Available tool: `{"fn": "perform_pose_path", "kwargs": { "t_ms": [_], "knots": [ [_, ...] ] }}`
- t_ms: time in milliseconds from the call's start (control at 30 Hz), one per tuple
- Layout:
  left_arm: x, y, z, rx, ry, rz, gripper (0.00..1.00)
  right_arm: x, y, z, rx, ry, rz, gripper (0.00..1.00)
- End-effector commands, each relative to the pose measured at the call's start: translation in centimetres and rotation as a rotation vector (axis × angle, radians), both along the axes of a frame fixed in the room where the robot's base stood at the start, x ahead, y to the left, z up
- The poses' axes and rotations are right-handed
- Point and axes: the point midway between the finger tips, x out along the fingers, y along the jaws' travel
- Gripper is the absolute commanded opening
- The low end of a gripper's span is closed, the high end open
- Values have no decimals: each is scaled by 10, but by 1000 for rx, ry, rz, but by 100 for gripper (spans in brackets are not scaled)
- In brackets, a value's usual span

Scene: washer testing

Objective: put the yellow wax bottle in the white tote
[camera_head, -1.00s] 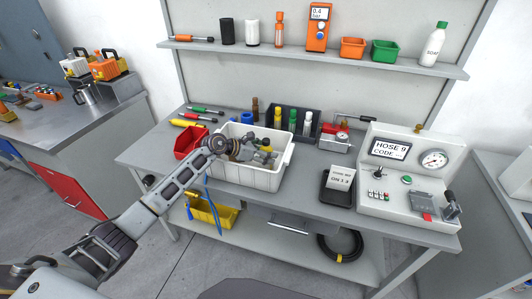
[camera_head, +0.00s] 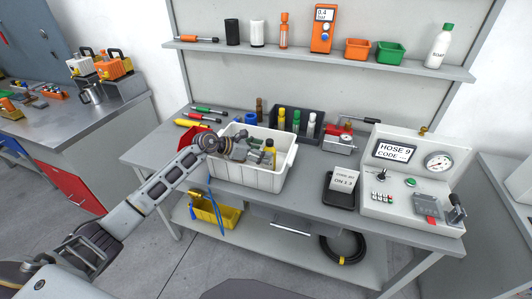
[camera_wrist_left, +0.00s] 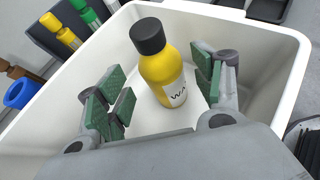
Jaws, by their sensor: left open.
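The yellow wax bottle (camera_wrist_left: 163,72) with a black cap stands inside the white tote (camera_wrist_left: 285,75), its label partly visible in the left wrist view. In the head view the bottle (camera_head: 269,152) shows just right of my left gripper (camera_head: 252,152), and the tote (camera_head: 262,180) sits on the bench. My left gripper (camera_wrist_left: 160,88) is open, with its green-padded fingers on either side of the bottle and gaps to it. The bottle's base is on or near the tote floor; exact contact is hard to tell. My right gripper is not in view.
A dark rack (camera_head: 303,126) with several bottles stands behind the tote. A red bin (camera_head: 190,138) is to its left, partly behind my arm. A black tray (camera_head: 341,188) and a hose test panel (camera_head: 408,180) stand to the right.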

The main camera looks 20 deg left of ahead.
Motion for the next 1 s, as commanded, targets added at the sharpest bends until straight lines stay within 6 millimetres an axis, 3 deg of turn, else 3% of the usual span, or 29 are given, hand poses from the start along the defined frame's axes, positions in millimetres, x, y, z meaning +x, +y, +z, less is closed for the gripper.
{"fn": "perform_pose_path", "kwargs": {
  "t_ms": [600,1000],
  "knots": [
    [-37,39,28,1,1,0,67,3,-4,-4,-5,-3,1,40],
    [-47,49,37,0,1,-2,67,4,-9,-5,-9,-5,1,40]
  ]
}}
